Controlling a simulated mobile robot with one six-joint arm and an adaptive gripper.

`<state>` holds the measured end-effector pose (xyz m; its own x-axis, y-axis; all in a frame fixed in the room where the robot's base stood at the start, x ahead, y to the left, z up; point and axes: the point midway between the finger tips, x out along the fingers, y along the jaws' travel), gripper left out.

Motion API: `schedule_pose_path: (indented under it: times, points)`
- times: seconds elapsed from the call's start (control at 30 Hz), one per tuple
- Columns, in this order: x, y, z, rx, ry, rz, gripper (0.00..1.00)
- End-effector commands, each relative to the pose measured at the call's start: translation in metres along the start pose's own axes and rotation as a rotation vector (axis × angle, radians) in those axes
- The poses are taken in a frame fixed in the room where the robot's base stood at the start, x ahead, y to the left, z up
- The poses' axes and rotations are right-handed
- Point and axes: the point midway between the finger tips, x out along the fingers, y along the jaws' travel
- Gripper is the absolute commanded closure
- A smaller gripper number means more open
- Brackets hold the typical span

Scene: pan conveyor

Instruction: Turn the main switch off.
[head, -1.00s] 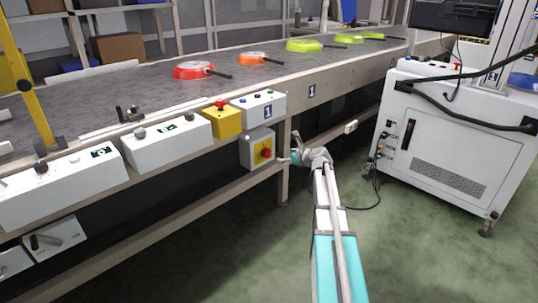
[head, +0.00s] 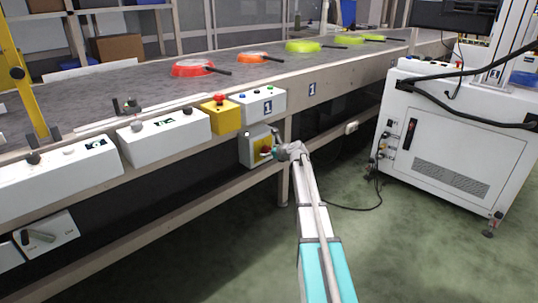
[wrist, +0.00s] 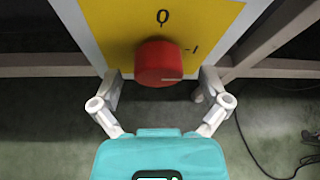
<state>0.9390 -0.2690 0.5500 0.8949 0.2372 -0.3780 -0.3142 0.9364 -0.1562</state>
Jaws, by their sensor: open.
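The main switch is a red rotary knob (wrist: 158,62) on a yellow plate (wrist: 200,22) with an "O" mark above the knob and an "I" mark to its right. A pale line shows at the knob's lower right edge. In the head view the grey switch box (head: 247,150) hangs under the conveyor edge. My gripper (wrist: 160,88) is open in front of the knob, one finger to its left and one to its right, with gaps on both sides. In the head view my gripper (head: 276,151) partly hides the knob.
A yellow emergency-stop box (head: 222,118) and a white button box (head: 262,104) sit just above. A table leg (head: 284,185) stands beside the switch box. A white cabinet (head: 450,145) with cables stands at right.

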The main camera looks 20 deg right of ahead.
Motion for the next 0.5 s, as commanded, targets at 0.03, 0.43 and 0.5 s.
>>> schedule_pose_path:
  times: [0.03, 0.43, 0.5]
  points:
    - [0.0065, -0.0004, -0.0010, 0.000, 0.000, 0.000, 0.04]
    - [0.0146, 0.0004, 0.0004, 0.000, 0.000, -0.001, 0.04]
    - [0.0145, 0.0003, 0.0003, 0.000, 0.000, 0.000, 0.04]
